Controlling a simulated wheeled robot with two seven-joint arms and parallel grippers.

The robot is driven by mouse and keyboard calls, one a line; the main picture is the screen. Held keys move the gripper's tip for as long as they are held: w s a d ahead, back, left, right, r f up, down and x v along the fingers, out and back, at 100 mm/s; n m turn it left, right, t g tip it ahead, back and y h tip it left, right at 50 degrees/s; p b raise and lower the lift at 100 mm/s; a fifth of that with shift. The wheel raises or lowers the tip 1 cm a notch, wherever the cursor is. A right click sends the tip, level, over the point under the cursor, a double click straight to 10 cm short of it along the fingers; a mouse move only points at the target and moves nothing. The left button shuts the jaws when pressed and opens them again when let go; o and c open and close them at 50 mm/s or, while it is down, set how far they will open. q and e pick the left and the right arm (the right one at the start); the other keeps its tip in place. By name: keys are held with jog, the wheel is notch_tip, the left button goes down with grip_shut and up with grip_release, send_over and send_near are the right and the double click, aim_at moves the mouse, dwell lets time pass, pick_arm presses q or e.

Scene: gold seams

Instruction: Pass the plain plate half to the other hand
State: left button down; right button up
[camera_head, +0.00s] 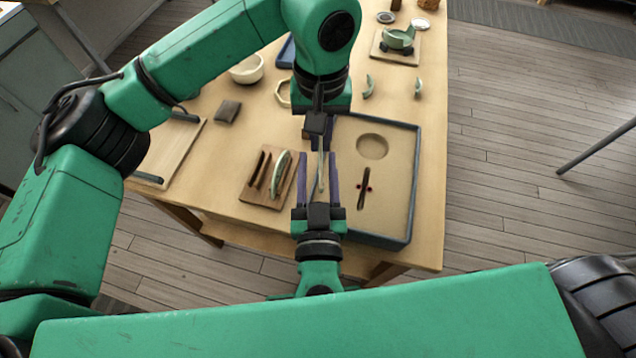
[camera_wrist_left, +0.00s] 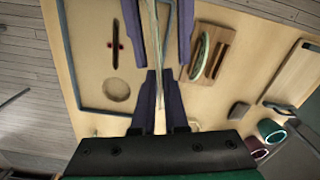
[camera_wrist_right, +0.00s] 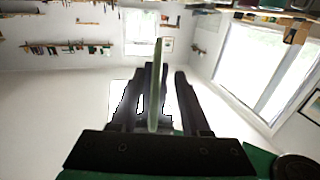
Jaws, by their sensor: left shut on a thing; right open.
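The plain plate half (camera_head: 321,170) is pale green and seen almost edge-on, upright above the table. My left gripper (camera_head: 319,140) reaches down from above and is shut on its far end; the left wrist view shows the plate (camera_wrist_left: 158,50) running out from between these fingers. My right gripper (camera_head: 319,165) comes from the near side, open, with one finger on each side of the plate. In the right wrist view the plate (camera_wrist_right: 156,85) stands between the spread fingers. I cannot tell whether either right finger touches it.
A wooden rack (camera_head: 251,189) with a green curved piece (camera_head: 281,173) and dark slats lies left of the grippers. A blue-rimmed sand tray (camera_head: 411,190) lies to the right, holding a dark tool (camera_head: 363,190). A white bowl (camera_head: 247,70) and small shards (camera_head: 368,87) are farther back.

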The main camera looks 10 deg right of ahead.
grip_shut()
pick_arm(q)
jog(key=c, duration=0.9)
grip_release()
jog(key=shift+o, duration=0.2)
jog(key=shift+r, duration=0.1)
